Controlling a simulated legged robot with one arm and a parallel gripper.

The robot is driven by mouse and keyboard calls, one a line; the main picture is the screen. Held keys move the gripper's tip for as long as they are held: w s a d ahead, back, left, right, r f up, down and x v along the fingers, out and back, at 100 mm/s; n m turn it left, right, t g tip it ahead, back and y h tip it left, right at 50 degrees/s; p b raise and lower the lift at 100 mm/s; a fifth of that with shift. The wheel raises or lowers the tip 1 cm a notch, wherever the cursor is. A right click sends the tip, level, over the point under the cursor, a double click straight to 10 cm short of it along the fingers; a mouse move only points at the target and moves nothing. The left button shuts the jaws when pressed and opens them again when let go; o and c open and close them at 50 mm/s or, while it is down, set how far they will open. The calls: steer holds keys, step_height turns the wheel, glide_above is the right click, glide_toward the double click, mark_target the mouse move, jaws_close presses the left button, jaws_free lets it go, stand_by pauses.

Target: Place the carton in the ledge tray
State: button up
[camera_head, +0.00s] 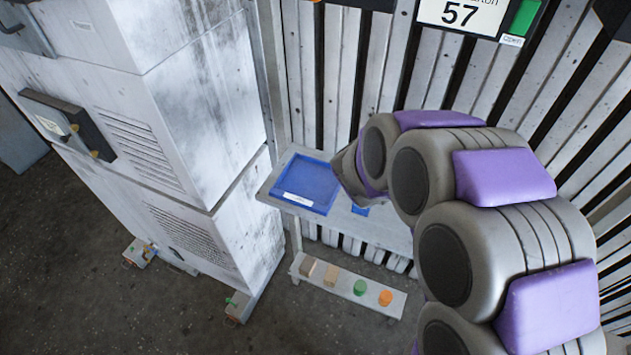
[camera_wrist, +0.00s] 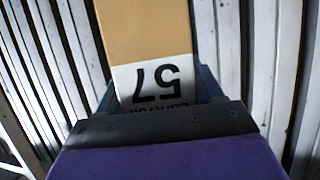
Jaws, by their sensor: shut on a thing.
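The ledge tray (camera_head: 322,172) is blue and shallow with a white label. It lies on the left part of a pale ledge (camera_head: 385,228) against the slatted wall and looks empty. In the wrist view my gripper (camera_wrist: 158,92) is shut on the carton (camera_wrist: 145,32), which is tan with a white label marked 57, upside down in this view. The carton reaches past the top edge of that view. In the head view my arm hides the gripper and carton; the wrist end is just right of the tray.
A small blue patch (camera_head: 360,210) shows on the ledge right of the tray. Below, a low shelf (camera_head: 322,281) holds two tan blocks, a green piece (camera_head: 360,287) and an orange piece (camera_head: 385,298). A tall grey cabinet (camera_head: 205,95) stands close left. A sign marked 57 (camera_head: 460,14) hangs above.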

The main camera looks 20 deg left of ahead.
steer(key=s+a+f+n+y, duration=0.1)
steer(key=s+a+f, duration=0.35)
steer(key=a, duration=0.45)
steer(key=s+a+f+p, duration=0.1)
steer(key=s+a+f, duration=0.2)
steer(key=s+a, duration=0.4)
steer(key=s+a+f+n+y, duration=0.1)
steer(key=s+a+f, duration=0.3)
steer(key=a, duration=0.6)
steer(key=w+d, duration=0.2)
steer(key=w, duration=0.2)
steer(key=shift+w+d+r+b, duration=0.15)
steer(key=shift+w+d+b, duration=0.1)
steer(key=shift+d+b, duration=0.15)
steer(key=b, duration=0.2)
glide_above(313, 181)
steer(key=a, duration=0.1)
steer(key=f, duration=0.2)
steer(key=f+b, duration=0.1)
steer(key=f, duration=0.1)
steer(key=shift+d+f, duration=0.25)
steer(key=shift+d, duration=0.15)
steer(key=shift+a, duration=0.35)
steer(key=o, duration=0.9)
steer(key=shift+a, duration=0.1)
steer(key=o, duration=0.3)
steer(key=shift+d, duration=0.2)
steer(key=shift+o, duration=0.5)
steer(key=shift+d, duration=0.3)
